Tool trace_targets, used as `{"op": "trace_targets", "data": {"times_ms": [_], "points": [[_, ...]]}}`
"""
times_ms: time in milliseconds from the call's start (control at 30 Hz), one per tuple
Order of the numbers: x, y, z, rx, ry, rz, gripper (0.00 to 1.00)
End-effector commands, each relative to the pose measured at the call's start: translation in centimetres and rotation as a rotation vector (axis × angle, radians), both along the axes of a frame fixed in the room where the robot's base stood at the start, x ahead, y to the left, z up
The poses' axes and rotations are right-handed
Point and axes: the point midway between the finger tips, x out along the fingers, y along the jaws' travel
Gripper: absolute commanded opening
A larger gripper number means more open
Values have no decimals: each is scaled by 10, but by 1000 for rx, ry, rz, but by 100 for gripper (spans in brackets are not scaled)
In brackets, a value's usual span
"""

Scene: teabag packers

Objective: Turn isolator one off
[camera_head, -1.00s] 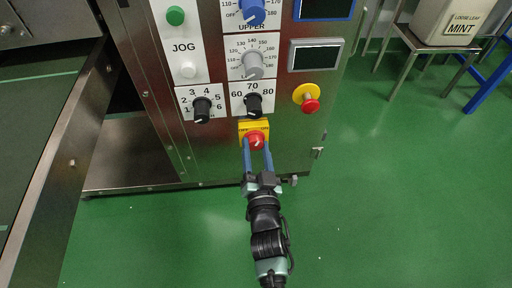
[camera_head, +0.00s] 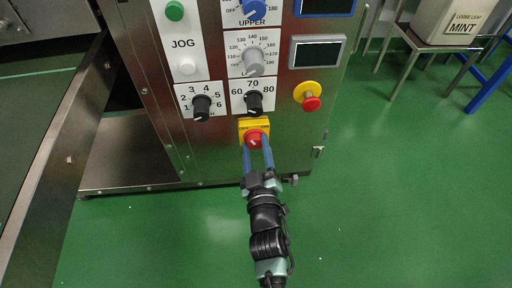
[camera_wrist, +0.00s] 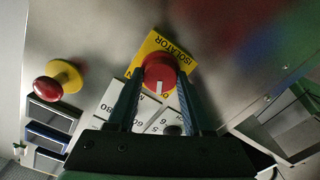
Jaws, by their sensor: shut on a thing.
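The isolator is a red round knob (camera_head: 254,138) with a white pointer mark, on a yellow plate (camera_head: 242,124) low on the steel machine front. OFF shows at the plate's upper left in the head view. My gripper (camera_head: 257,147) has its two blue fingers on either side of the knob, shut on it. In the wrist view the knob (camera_wrist: 160,72) sits between the fingertips of my gripper (camera_wrist: 160,80). The plate (camera_wrist: 150,45) appears tilted there, its word ISOLATOR upside down. In the head view the white mark leans to the upper left, towards OFF.
Black dials (camera_head: 254,102) and (camera_head: 202,106) sit just above the isolator. A red emergency button (camera_head: 311,103) on a yellow base stands out to the right. A steel frame (camera_head: 60,150) is at left.

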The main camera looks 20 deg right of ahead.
Motion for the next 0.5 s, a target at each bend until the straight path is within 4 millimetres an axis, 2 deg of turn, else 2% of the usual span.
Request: {"op": "trace_targets", "data": {"times_ms": [200, 500], "points": [[-1, 0, -2, -140, 42, 0, 0], [-1, 0, -1, -249, 73, 0, 0]]}}
